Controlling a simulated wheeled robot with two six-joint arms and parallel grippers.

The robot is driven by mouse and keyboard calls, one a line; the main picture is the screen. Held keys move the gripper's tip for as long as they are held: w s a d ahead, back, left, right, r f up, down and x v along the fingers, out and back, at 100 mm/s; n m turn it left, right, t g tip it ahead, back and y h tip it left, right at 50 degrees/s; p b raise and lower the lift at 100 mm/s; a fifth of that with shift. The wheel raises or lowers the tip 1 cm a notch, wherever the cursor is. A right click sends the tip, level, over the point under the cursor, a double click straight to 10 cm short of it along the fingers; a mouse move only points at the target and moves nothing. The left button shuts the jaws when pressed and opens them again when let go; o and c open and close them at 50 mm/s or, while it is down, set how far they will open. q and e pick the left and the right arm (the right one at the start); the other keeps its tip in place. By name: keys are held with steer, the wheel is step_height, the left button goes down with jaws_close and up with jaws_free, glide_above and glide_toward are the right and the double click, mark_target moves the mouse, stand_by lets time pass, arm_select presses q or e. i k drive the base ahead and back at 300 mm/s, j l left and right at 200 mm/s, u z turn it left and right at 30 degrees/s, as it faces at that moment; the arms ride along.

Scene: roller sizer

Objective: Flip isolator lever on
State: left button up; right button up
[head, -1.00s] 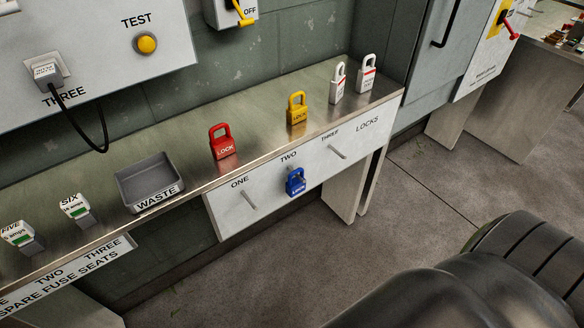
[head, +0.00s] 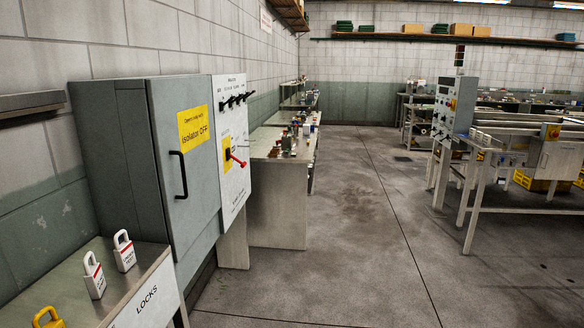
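The isolator lever (head: 238,160) is a red handle on a yellow plate (head: 227,155). It sits on the white front panel (head: 234,120) at the right side of the grey cabinet (head: 165,150). The lever sticks out to the right and slightly down; its marked position is too small to read. A row of small black switches (head: 236,100) is above it. Neither of my grippers is in view.
A lock shelf (head: 125,290) with two white padlocks (head: 124,251) and a yellow padlock (head: 48,318) is at the lower left. A bench with small items (head: 280,170) stands beyond the cabinet. A roller machine (head: 500,130) stands at the right. The floor (head: 350,230) between is clear.

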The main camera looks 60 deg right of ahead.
mark_target(242, 165)
steer(key=z, duration=1.7)
steer(key=i+z, duration=0.1)
steer(key=i+l+z, duration=0.1)
steer(key=i, duration=0.8)
steer(key=i+z, duration=0.1)
steer(key=i, duration=0.75)
steer(key=i+z, duration=0.15)
steer(key=i, duration=0.75)
steer(key=i+j+z, duration=0.1)
steer(key=i, duration=0.8)
steer(key=j, duration=0.1)
